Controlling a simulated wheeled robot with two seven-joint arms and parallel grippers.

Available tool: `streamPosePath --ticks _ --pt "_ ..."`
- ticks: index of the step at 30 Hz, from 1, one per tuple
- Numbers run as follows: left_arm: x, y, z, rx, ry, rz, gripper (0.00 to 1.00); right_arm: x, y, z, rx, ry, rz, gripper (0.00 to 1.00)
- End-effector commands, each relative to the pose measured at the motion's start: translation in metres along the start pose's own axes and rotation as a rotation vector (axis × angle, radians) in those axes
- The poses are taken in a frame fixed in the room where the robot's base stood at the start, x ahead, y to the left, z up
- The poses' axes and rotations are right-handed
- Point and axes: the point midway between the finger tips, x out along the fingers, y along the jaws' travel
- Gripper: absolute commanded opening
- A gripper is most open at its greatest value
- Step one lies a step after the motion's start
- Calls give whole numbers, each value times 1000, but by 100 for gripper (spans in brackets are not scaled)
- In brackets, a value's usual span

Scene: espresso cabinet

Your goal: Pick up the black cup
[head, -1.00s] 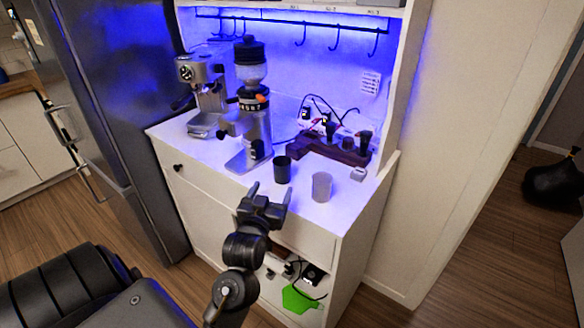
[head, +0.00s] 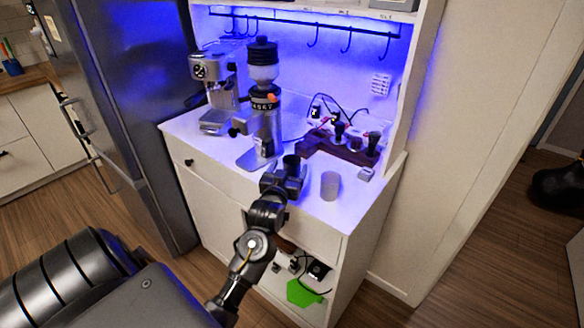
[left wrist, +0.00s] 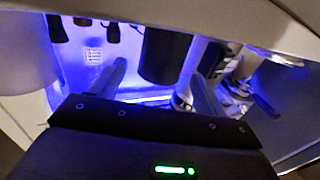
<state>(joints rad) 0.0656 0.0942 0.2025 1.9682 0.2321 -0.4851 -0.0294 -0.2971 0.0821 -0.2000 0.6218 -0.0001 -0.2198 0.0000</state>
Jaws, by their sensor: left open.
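The black cup (head: 291,161) stands near the front edge of the white cabinet top, partly hidden by my gripper in the head view. My left gripper (head: 284,174) is open at the cup, with its fingers pointing toward it. In the left wrist view the black cup (left wrist: 165,55) shows between the two spread fingers of the left gripper (left wrist: 161,78). Whether a finger touches the cup I cannot tell. My right gripper is not in view.
A pale cup (head: 330,186) stands close to the right of the gripper. A grinder (head: 265,110) stands behind to the left, with an espresso machine (head: 213,90) beyond it. A dark wooden stand with tampers (head: 345,148) is behind. The cabinet's front edge lies below the gripper.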

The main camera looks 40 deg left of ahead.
Motion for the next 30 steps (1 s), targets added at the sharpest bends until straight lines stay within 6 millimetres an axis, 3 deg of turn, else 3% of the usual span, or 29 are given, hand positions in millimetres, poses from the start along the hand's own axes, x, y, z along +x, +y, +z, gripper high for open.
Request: streamPosePath --ticks 4,12,23,30 --pt "14 0 0 0 -2 1 75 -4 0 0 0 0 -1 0" --pt "16 0 1 -1 -1 1 74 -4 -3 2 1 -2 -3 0" --pt "16 0 1 -1 -1 1 26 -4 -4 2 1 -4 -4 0" --pt "16 0 0 -1 0 1 24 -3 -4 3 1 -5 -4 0"
